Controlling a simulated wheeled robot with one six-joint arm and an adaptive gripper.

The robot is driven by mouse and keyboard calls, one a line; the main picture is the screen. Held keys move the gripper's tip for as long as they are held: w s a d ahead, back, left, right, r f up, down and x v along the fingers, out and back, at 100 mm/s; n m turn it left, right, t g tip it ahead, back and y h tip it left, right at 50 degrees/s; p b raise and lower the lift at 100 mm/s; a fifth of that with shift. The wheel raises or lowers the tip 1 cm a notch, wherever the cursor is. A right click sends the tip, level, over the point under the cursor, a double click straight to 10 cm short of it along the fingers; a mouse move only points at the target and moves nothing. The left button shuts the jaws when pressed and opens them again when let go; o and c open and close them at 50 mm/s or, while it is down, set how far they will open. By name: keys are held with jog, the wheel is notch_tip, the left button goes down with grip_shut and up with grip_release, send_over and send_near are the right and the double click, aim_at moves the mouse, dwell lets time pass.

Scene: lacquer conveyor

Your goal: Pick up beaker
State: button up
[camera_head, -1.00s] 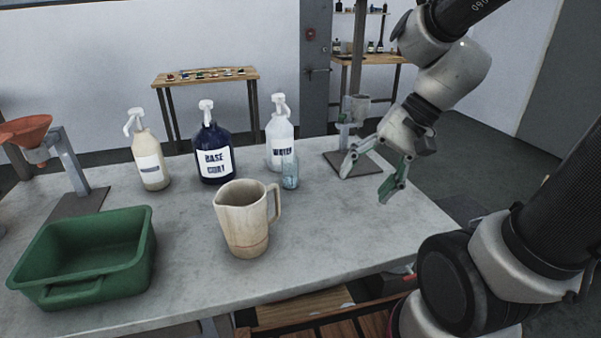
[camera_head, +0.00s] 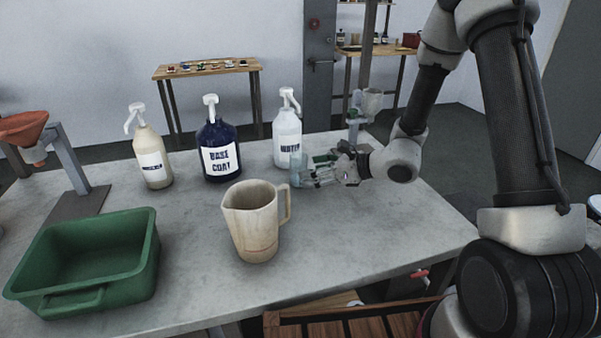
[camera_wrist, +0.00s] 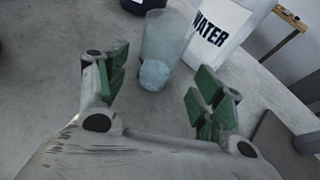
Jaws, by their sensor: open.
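The beaker (camera_head: 298,171) is a small clear bluish glass standing on the grey table, just in front of the water bottle. My gripper (camera_head: 318,171) is low over the table to the right of the beaker, with its fingers pointing left at it. In the wrist view the beaker (camera_wrist: 163,50) stands upright ahead of my gripper (camera_wrist: 160,92), centred between the green-padded fingers and a little beyond their tips. The fingers are open and nothing is between them. In the head view the fingers partly overlap the beaker's right side.
The white water bottle (camera_head: 287,138) stands close behind the beaker. The base coat bottle (camera_head: 217,150) and a cream bottle (camera_head: 151,155) stand to the left. A beige pitcher (camera_head: 254,228) is nearer the front, and a green bin (camera_head: 140,270) is front left. The table's right front is clear.

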jog(key=x, duration=0.5)
jog(key=shift+a+r, duration=0.1)
jog(key=shift+a, duration=0.2)
jog(key=c, duration=1.2)
jog(key=shift+r, duration=0.1)
